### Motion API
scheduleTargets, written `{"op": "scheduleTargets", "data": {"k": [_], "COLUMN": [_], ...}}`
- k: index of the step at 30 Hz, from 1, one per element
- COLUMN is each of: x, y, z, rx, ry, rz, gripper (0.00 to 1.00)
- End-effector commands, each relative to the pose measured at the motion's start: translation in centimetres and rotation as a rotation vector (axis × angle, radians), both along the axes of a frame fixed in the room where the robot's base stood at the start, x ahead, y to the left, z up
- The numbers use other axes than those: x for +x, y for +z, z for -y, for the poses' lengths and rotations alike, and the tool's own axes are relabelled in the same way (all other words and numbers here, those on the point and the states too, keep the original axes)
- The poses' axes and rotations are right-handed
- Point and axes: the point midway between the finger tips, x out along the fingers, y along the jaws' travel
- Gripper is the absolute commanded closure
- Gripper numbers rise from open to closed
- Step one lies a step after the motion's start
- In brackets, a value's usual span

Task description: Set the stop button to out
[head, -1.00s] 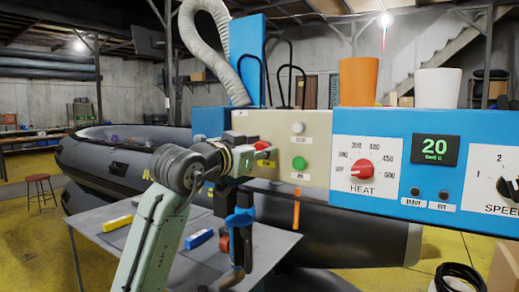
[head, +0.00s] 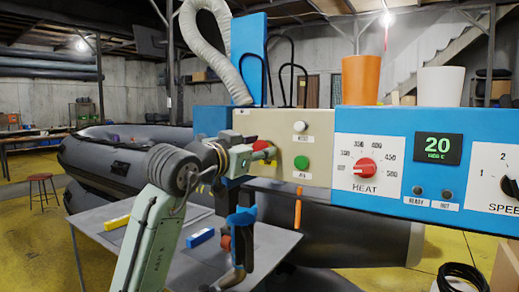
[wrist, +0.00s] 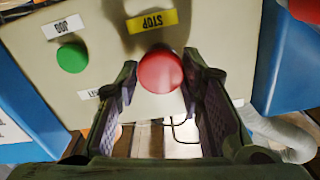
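The red stop button (wrist: 160,72) is a round mushroom head on the cream panel, beside a yellow STOP label that reads upside down in the wrist view. In the head view the button (head: 261,145) is partly hidden behind my gripper (head: 264,154). In the wrist view my gripper (wrist: 158,75) is open, with one finger on each side of the button. The right finger is very close to its edge; I cannot tell whether it touches. A narrow gap shows on the left. I cannot tell whether the button is in or out.
A green button (head: 301,163) and a white button (head: 300,127) sit right of the stop button. The heat knob (head: 365,168) is farther right on the blue housing. A blue-handled tool (head: 242,224) hangs below my gripper. A table (head: 180,255) stands below.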

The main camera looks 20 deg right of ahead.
Motion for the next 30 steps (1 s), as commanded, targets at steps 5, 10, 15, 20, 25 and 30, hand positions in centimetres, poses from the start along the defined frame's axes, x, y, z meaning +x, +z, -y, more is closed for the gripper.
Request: {"op": "scheduleTargets", "data": {"k": [5, 10, 15, 20, 25, 30], "x": [0.0, 0.0, 0.0, -0.4, -2.1, -4.4], "y": [0.0, 0.0, 0.0, 0.0, 0.0, 0.0], "z": [0.0, 0.0, 0.0, -0.6, -2.9, -5.8], "rx": [-0.001, -0.001, -0.001, -0.002, -0.003, -0.002], "ry": [0.0, 0.001, 0.001, 0.002, 0.002, 0.004], "rz": [0.001, 0.001, 0.001, 0.001, 0.001, 0.003], "gripper": [0.53, 0.46, 0.46, 0.46, 0.46, 0.46]}}
